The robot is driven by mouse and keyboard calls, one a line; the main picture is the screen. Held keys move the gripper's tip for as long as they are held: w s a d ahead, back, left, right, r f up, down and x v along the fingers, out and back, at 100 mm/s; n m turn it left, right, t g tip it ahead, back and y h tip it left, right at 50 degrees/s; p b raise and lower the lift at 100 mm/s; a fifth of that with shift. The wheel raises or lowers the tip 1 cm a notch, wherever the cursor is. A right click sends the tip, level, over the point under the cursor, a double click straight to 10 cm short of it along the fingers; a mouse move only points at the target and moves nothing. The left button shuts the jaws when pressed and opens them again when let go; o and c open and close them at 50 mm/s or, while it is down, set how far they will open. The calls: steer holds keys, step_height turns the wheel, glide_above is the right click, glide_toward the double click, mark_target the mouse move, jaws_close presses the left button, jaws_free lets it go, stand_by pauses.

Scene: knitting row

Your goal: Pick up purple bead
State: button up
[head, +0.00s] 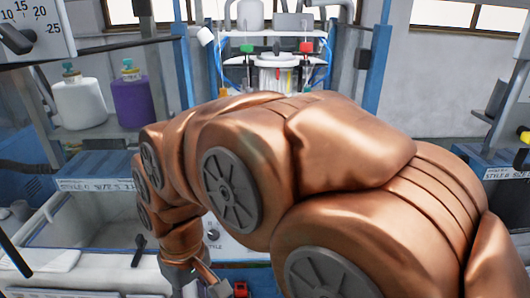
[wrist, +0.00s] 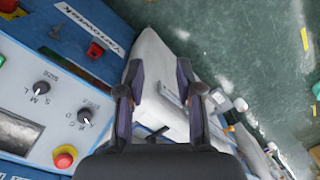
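I cannot make out a purple bead in either view. My gripper (wrist: 159,72) is open in the wrist view, its two dark fingers apart with nothing held between them. A pale grey-white machine surface lies behind and below the fingers. In the head view my copper-coloured arm covers the middle of the picture and hides much of what lies behind it; the gripper end is low and mostly hidden.
A control panel with dark knobs (wrist: 41,87) and a red button (wrist: 65,157) lies left of the gripper. Green floor (wrist: 240,45) shows at right.

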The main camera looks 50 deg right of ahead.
steer(key=w+d+r+m+t, duration=0.15)
steer(key=w+d+r, duration=0.25)
steer(key=w+d, duration=0.5)
steer(key=w+d+r+m+t, duration=0.1)
steer(key=w+d+r+t, duration=0.25)
steer(key=d, duration=0.85)
steer(key=s+d+r+m+t+h+b, duration=0.1)
steer(key=s+d+r+h, duration=0.15)
steer(key=d, duration=0.95)
steer(key=s+d+r+m+h, duration=0.1)
steer(key=s+d+r+m, duration=0.15)
steer(key=d, duration=0.95)
steer(key=shift+n, duration=0.4)
steer(key=shift+w+a+r+p+x, duration=0.15)
steer(key=shift+p+x, duration=0.4)
steer(key=shift+x, duration=0.65)
steer(key=shift+w+r+p+x, duration=0.1)
steer(key=shift+w+p+x, duration=0.35)
steer(key=shift+x, duration=0.75)
steer(key=shift+w+a+r+p+x, duration=0.1)
steer(key=shift+p+x, duration=0.55)
steer(key=shift+x, duration=0.6)
steer(key=c, duration=0.5)
